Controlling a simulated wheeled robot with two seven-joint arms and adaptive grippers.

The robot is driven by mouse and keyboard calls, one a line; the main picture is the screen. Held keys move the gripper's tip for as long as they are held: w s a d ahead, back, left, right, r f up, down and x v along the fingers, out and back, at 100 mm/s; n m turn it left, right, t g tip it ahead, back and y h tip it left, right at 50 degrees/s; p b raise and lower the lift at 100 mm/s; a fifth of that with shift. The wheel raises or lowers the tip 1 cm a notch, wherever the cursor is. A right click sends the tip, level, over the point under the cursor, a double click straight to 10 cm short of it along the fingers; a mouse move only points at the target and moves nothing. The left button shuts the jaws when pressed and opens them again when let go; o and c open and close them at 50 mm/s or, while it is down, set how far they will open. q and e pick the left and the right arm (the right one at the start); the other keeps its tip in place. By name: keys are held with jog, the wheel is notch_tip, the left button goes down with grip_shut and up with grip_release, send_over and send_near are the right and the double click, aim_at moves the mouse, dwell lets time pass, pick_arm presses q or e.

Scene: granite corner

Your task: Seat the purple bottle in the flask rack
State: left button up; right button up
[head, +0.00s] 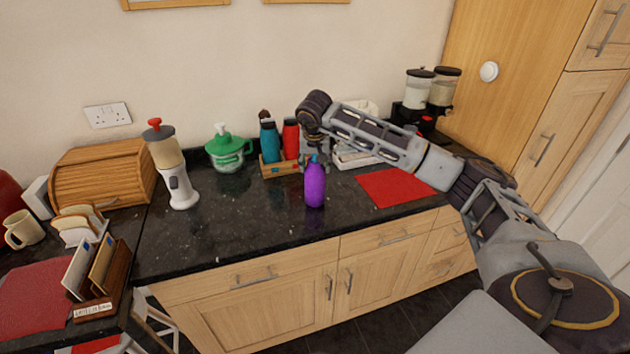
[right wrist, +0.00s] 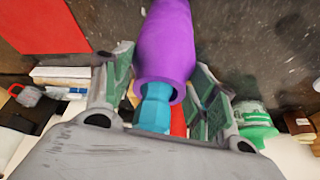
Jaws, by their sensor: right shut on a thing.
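The purple bottle (head: 315,187) with a blue cap hangs upright from my right gripper (head: 315,158), near the front edge of the black counter. In the right wrist view the fingers flank the blue cap (right wrist: 154,105) and the neck of the purple bottle (right wrist: 166,45). The wooden flask rack (head: 272,168) stands behind and to the left, against the wall. It holds a teal bottle (head: 269,142) and a red bottle (head: 290,138). The rest of the rack is partly hidden behind my right gripper and arm. My left gripper is not in view.
A green-lidded glass jar (head: 228,152) stands left of the rack, and a white grinder (head: 176,178) stands further left. A red mat (head: 393,187) lies to the right. A white tray (head: 352,158) sits behind my arm. The front counter is clear.

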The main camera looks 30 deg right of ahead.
jog(key=shift+r, duration=0.1)
jog(key=shift+r+b, duration=0.3)
jog(key=shift+r, duration=4.65)
